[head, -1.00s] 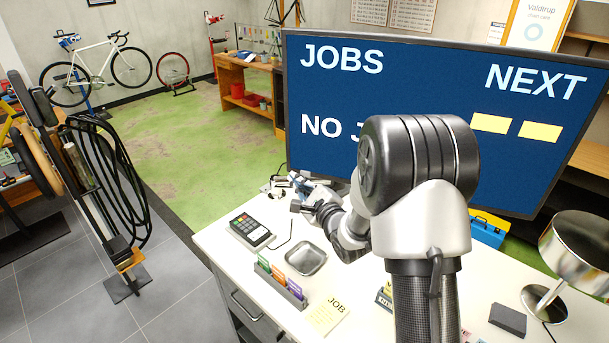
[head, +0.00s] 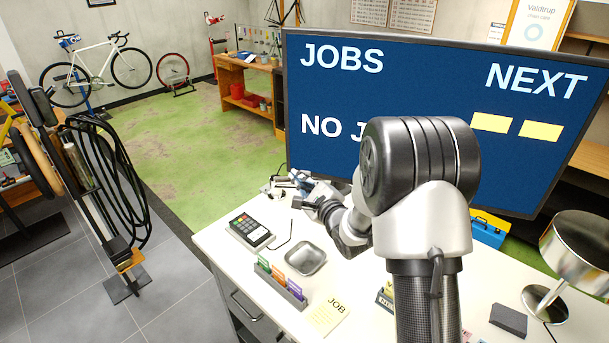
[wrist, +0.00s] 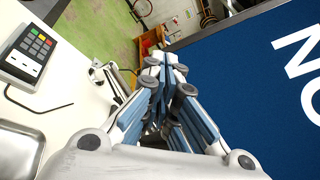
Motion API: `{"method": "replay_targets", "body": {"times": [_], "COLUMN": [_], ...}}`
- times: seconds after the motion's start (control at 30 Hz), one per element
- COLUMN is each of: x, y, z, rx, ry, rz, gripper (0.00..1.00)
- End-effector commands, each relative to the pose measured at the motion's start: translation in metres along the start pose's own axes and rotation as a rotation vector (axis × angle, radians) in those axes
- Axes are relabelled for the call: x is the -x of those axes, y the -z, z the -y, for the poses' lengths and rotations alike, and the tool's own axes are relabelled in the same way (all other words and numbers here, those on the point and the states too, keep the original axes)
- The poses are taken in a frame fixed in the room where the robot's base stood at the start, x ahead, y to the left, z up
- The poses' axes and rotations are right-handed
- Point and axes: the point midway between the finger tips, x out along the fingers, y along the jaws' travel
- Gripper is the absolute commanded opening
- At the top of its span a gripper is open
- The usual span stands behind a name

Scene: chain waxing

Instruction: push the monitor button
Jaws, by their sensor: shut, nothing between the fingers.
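The large monitor (head: 440,90) stands at the back of the white bench, with a blue screen reading JOBS, NEXT and a partly hidden NO J. Its dark frame edge (wrist: 232,20) crosses the upper right of the wrist view beside the blue screen. I cannot make out the button in either view. My gripper (head: 292,181) is near the monitor's lower left corner, above the back of the bench. In the wrist view my gripper (wrist: 165,62) has its fingers together and empty, left of the screen. I cannot tell whether it touches the monitor. My arm hides part of the screen.
A card terminal (head: 251,231), a metal tray (head: 306,258), a card holder (head: 281,286) and a JOB note (head: 328,314) lie on the bench (head: 220,240). A lamp (head: 575,250) stands at the right. A small white item (wrist: 97,72) with a dark cable lies near my gripper.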

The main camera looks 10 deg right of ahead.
Motion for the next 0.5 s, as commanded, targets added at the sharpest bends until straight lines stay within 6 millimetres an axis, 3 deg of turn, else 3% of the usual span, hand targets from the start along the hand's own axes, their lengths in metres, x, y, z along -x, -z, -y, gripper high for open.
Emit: {"method": "replay_targets", "body": {"times": [0.5], "x": [-0.0044], "y": [0.0035], "z": [0.0031], "rx": [0.000], "ry": [0.000], "rz": [0.000], "gripper": [0.00]}}
